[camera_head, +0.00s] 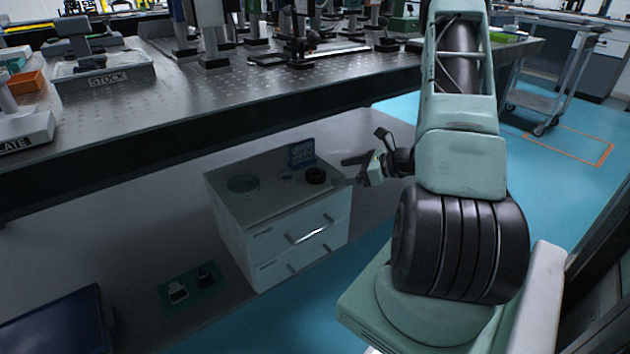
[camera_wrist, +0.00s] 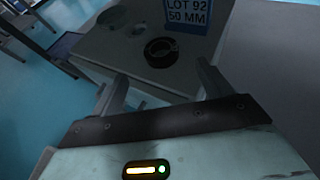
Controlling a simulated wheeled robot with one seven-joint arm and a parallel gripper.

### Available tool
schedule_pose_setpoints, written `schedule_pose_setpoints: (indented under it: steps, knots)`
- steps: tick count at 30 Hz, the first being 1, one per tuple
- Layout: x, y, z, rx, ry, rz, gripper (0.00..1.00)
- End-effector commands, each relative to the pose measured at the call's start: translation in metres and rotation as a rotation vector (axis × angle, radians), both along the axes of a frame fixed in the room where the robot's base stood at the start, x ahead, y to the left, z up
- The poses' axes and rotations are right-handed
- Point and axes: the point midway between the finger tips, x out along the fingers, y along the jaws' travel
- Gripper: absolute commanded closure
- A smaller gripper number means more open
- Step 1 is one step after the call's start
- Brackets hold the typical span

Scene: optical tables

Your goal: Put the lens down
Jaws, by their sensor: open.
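The lens, in a black ring mount (camera_head: 316,176), lies flat on top of a white drawer cabinet (camera_head: 238,232) beside a small blue sign (camera_head: 301,153). In the wrist view the ring (camera_wrist: 161,52) lies ahead of the open fingers, with the sign (camera_wrist: 190,14) reading "LOT 92 50 MM" behind it. My gripper (camera_head: 348,171) is just right of the ring in the head view. In the wrist view its fingers (camera_wrist: 163,80) are spread apart with nothing between them. The ring looks apart from both fingers.
The optical table (camera_head: 190,105) overhangs close behind and above the cabinet. A green mat (camera_head: 190,287) with small items lies at lower left. A cart (camera_head: 545,100) stands at the right.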

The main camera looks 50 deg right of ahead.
Motion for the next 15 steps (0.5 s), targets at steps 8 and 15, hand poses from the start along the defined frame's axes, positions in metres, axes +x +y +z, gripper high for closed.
schedule_pose_setpoints:
  steps: [8,15]
  knots:
    - [0.024,0.009,-0.011,-0.001,0.000,0.000,0.21]
    - [0.053,0.018,-0.021,-0.001,-0.001,0.004,0.21]
